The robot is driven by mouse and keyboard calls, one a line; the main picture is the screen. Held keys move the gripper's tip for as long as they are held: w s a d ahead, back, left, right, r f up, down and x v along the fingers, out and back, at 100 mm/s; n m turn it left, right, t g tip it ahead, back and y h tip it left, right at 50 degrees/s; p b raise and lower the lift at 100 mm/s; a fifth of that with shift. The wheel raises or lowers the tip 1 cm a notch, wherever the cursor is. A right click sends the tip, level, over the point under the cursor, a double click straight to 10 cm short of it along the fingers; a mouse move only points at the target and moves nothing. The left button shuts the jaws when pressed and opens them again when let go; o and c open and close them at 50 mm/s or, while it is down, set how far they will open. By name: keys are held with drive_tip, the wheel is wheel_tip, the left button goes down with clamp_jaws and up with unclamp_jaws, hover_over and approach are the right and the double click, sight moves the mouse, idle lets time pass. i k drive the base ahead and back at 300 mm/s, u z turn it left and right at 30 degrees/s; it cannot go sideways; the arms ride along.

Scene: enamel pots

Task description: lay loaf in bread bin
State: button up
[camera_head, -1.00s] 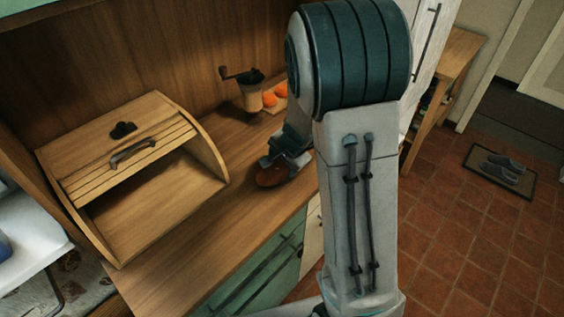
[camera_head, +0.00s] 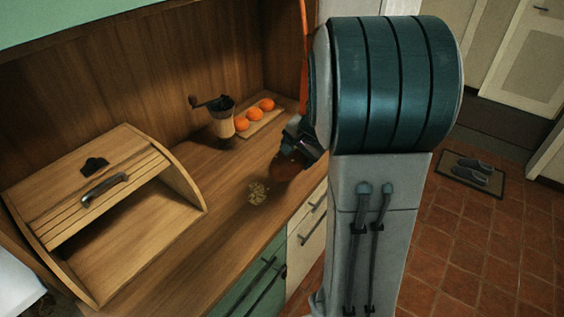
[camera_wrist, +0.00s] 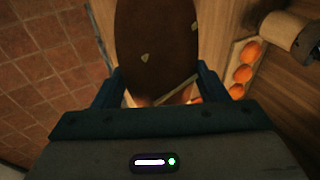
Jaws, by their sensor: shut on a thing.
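The brown loaf (camera_head: 286,164) is held by my gripper (camera_head: 300,143) above the right part of the wooden counter, partly hidden by my arm. In the wrist view the dark loaf (camera_wrist: 155,40) sits between the two fingers of my gripper (camera_wrist: 156,82), which are shut on its sides. The wooden bread bin (camera_head: 184,182) stands at the left of the counter. Its slatted lid (camera_head: 92,203) is rolled up, and the front is open with a bare floor showing. My gripper and the loaf are to the right of the bin, apart from it.
Crumbs (camera_head: 258,192) lie on the counter (camera_head: 215,240) between bin and loaf. A coffee grinder (camera_head: 221,122) and a board with oranges (camera_head: 254,115) stand at the back. Drawers (camera_head: 266,281) are below the front edge. Slippers on a mat (camera_head: 470,172) lie on the tiled floor.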

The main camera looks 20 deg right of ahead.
sight(142, 240)
drive_tip(key=k, duration=1)
